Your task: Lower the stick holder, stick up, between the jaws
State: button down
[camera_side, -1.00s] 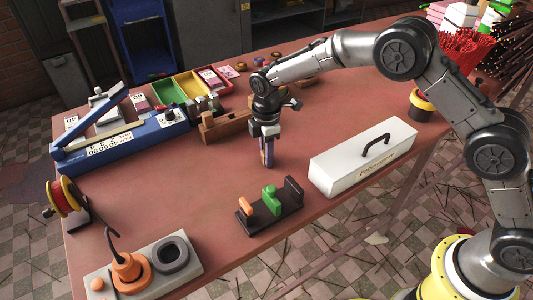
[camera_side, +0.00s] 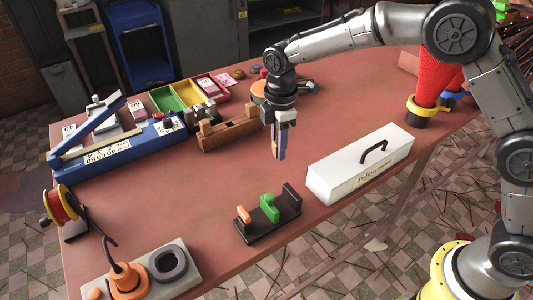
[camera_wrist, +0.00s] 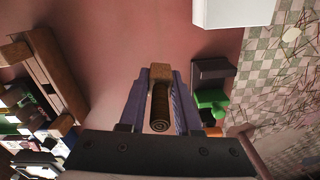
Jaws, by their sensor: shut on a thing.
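My gripper (camera_side: 280,152) hangs above the table, fingers down, behind and above the small black vise. It is shut on the stick holder (camera_wrist: 160,73), a brown wooden piece. A dark ridged cylinder (camera_wrist: 159,112) with a spiral end shows between the fingers in the wrist view. I cannot make out a thin stick. The vise (camera_side: 262,229) has a black upright jaw (camera_side: 291,196) at right, a green jaw (camera_side: 268,206) and an orange part (camera_side: 243,214) at left. A gap shows between the green and black jaws. The gripper is apart from it.
A white box (camera_side: 335,181) with a black handle stands right of the vise. A wooden rack (camera_side: 228,138) and a blue press (camera_side: 120,147) are behind left. A grey tray (camera_side: 190,277) with an orange piece is front left. The table middle is clear.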

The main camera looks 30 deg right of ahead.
jog(key=s+d+r, duration=0.3)
jog(key=s+r, duration=0.1)
jog(key=s, duration=0.4)
jog(key=n, duration=0.2)
send_over(280, 209)
jog(key=f, duration=0.1)
jog(key=shift+f, duration=4.85)
jog(key=c, duration=0.5)
grip_release()
jog(key=shift+c, duration=0.2)
jog(key=shift+r, duration=0.1)
notch_tip(280, 209, up, 9)
